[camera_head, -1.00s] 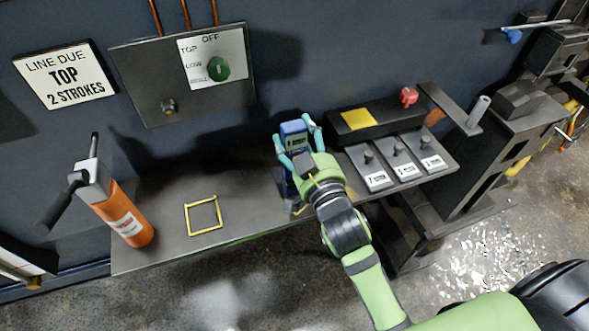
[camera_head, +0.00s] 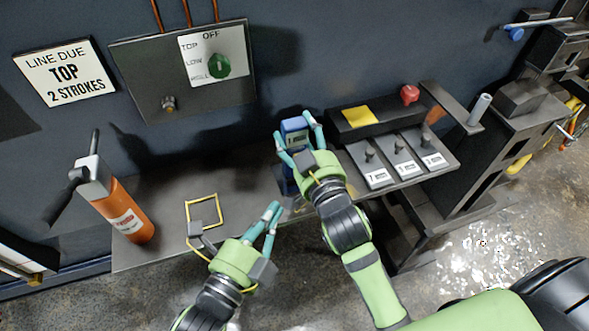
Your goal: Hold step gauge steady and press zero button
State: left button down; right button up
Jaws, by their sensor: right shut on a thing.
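The step gauge (camera_head: 294,125) is a blue upright device with a small display, at the back of the grey bench. My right gripper (camera_head: 294,140) is shut on it, with one teal finger on each side. The gripper body hides much of its lower part, and I cannot make out the zero button. My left gripper (camera_head: 273,210) is at the bench's front edge, below and left of the gauge. Its teal fingers are close together and look shut and empty, apart from the gauge.
An orange cylinder (camera_head: 122,218) with a dark handle stands at the left. Right of the gauge are labelled levers (camera_head: 405,167), a yellow pad (camera_head: 359,117) and a red knob (camera_head: 409,95).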

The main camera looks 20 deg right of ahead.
aim_at(294, 151)
pick_arm(q)
jog(key=shift+r, duration=0.5)
jog(key=x, duration=1)
jog(key=shift+r, duration=0.1)
jog(key=shift+w, duration=0.1)
